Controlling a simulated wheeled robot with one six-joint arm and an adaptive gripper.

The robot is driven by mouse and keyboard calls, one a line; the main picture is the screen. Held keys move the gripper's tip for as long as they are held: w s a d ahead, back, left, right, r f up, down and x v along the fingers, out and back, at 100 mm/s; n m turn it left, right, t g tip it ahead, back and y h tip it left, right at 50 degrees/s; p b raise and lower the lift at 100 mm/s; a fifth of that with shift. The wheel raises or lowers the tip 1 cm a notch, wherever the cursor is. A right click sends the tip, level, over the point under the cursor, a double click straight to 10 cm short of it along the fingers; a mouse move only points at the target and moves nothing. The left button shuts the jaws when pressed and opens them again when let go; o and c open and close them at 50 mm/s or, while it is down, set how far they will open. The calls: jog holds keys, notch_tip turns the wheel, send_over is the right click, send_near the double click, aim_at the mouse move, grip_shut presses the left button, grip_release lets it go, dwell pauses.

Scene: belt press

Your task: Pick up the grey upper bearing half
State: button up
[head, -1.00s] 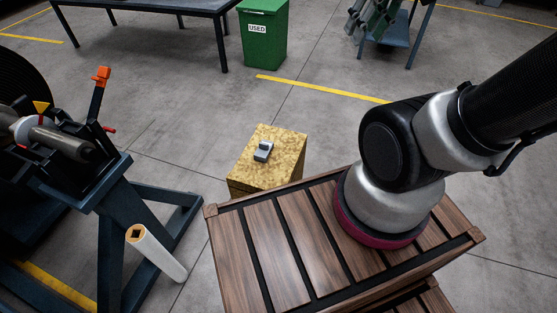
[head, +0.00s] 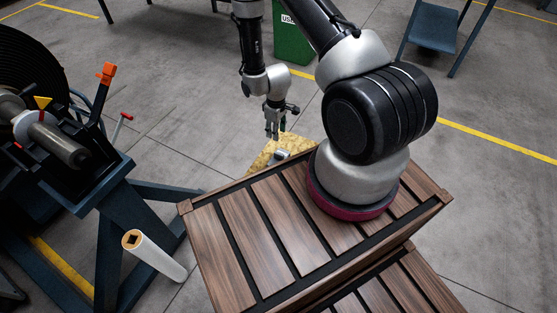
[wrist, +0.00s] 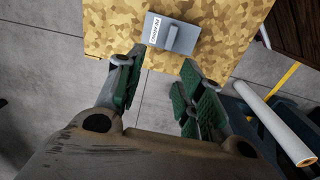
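The grey upper bearing half (wrist: 171,36) lies on top of a yellow mottled box (wrist: 225,58) in the wrist view, with a white label at its left end. In the head view the bearing half (head: 281,154) shows partly on the yellow box (head: 263,160), which is largely hidden by my arm and the wooden top. My gripper (head: 274,132) points down above the box in the head view. In the wrist view my gripper (wrist: 160,84) is open, its green-padded fingers spread wide and empty, a little short of the bearing half.
A wood-slatted platform (head: 250,228) stands in front of the yellow box. A dark machine frame (head: 112,215) with a shaft and orange-topped lever is at left. A white tube (head: 153,255) leans beside it. A green bin (head: 290,40) stands behind my arm.

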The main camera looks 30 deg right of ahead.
send_over(279, 154)
notch_tip(279, 154, down, 6)
jog(key=shift+r, duration=0.1)
notch_tip(279, 154, down, 7)
jog(key=shift+w, duration=0.1)
grip_shut()
